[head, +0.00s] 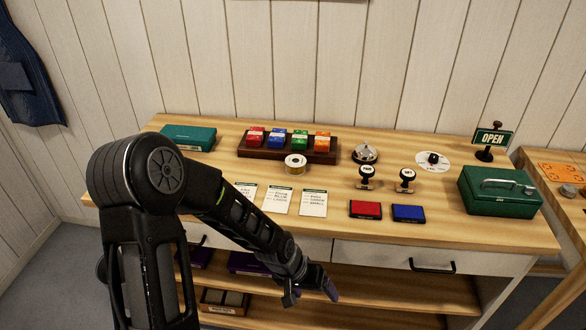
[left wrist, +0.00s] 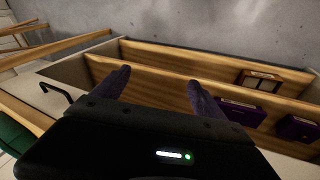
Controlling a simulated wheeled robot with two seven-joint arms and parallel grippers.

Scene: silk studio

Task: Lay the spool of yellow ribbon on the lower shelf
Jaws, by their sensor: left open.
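A small round spool with a pale face and a yellow edge, the yellow ribbon (head: 295,164), lies on the counter in front of the dark block tray. My left gripper (head: 312,293) is low in front of the open shelves, below the drawers and well away from the spool. In the left wrist view its two fingers (left wrist: 159,76) are apart with nothing between them. The lower shelf (head: 350,320) shows at the bottom of the head view. It also shows in the left wrist view (left wrist: 190,63). My right gripper is not in view.
Purple boxes (left wrist: 240,110) stand on the upper shelf and a wooden divided box (head: 224,300) on the lower one. Free shelf room shows right of these in the head view. Drawer handles (head: 432,266) jut out. Cards, stamps and a green cash box (head: 500,192) occupy the counter.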

